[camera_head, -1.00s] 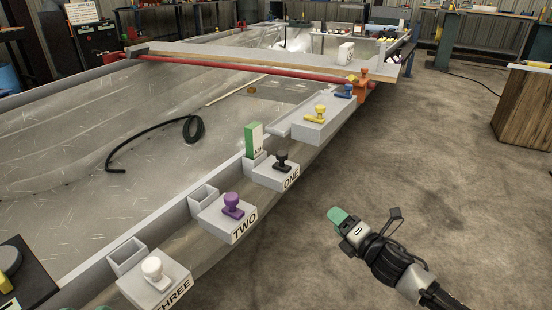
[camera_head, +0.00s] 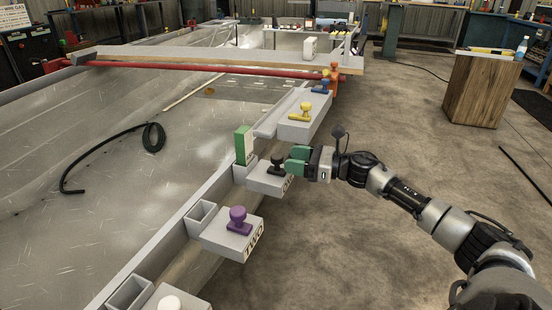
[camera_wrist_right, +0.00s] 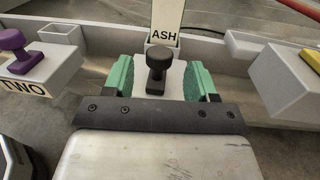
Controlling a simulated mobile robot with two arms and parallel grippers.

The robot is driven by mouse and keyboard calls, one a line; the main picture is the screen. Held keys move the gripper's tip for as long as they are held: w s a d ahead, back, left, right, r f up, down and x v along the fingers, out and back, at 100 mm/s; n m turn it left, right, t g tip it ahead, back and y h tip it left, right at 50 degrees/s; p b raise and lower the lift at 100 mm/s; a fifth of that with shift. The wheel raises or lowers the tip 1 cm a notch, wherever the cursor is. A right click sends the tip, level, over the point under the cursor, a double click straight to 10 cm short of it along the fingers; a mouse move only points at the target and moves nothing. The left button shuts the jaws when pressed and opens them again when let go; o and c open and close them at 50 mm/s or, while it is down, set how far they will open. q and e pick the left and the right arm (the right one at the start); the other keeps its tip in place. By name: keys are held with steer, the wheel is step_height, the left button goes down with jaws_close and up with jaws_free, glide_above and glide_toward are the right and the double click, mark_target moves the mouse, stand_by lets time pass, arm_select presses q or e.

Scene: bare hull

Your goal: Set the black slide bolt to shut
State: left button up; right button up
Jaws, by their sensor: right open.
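The black slide bolt (camera_head: 277,163) has an upright knob and stands on a grey block (camera_head: 262,184) on the hull's side rail. In the right wrist view the black knob (camera_wrist_right: 158,62) stands between the two green fingertips, with a gap on each side. My right gripper (camera_head: 290,162) is open and reaches the knob from the right; it also shows in the right wrist view (camera_wrist_right: 158,80). It partly covers the block's label. A green block with a white face marked ASH (camera_wrist_right: 167,22) stands just behind the bolt. My left gripper is not in view.
A purple knob (camera_head: 238,216) stands on the block marked TWO, nearer me. A yellow knob (camera_head: 306,110) stands on a block farther along, with a blue one (camera_head: 320,87) beyond. Open grey sockets (camera_head: 202,212) line the rail.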

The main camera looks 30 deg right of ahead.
mark_target(277, 156)
steer(key=shift+x, duration=2.5)
